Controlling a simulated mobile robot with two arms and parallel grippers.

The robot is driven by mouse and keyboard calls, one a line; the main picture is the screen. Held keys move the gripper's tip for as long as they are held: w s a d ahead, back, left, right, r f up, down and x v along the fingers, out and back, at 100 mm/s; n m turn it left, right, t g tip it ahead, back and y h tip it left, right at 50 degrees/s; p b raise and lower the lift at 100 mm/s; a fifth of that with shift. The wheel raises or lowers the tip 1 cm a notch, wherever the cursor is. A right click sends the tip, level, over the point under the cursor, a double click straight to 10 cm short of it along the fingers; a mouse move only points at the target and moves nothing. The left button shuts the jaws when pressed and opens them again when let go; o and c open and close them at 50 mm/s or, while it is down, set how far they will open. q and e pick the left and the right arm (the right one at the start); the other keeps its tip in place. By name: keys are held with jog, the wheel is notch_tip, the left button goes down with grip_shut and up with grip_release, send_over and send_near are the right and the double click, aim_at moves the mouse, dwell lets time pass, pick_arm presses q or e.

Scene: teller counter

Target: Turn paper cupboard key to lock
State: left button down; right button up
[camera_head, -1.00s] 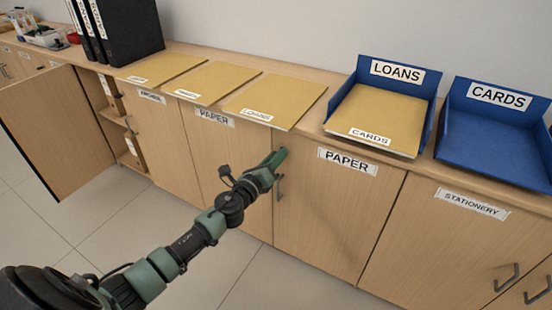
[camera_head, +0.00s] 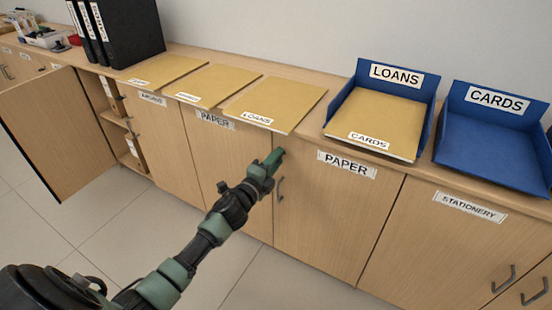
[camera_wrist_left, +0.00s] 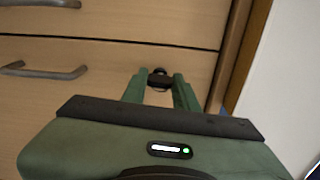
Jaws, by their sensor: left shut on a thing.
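The paper cupboard has two closed light-wood doors, a left door (camera_head: 235,175) and a right door (camera_head: 335,215), each with a PAPER label. My left gripper (camera_head: 276,157) is at the upper edge of the right door, near where the doors meet and above a grey handle (camera_head: 281,188). In the left wrist view, its two green fingers (camera_wrist_left: 160,86) are shut on a small dark key (camera_wrist_left: 159,79) at the door face. The key is hidden behind the gripper in the head view, and its turn angle cannot be told. My right gripper is not in view.
Brown folders (camera_head: 275,103) lie on the counter above the doors. A blue LOANS tray (camera_head: 425,115) holds a folder, and a blue CARDS tray (camera_head: 490,135) looks empty. At the left, a cupboard door (camera_head: 55,130) stands open. The floor in front is clear.

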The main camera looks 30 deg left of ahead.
pick_arm(q)
jog(key=shift+n, duration=0.5)
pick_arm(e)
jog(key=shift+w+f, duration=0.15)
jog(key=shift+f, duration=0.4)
pick_arm(q)
jog(key=c, duration=1.1)
grip_release()
jog(key=shift+s, duration=0.1)
jog(key=s+p, duration=0.1)
jog(key=s, duration=0.6)
jog(key=shift+s+a, duration=0.1)
jog(key=shift+s, duration=0.2)
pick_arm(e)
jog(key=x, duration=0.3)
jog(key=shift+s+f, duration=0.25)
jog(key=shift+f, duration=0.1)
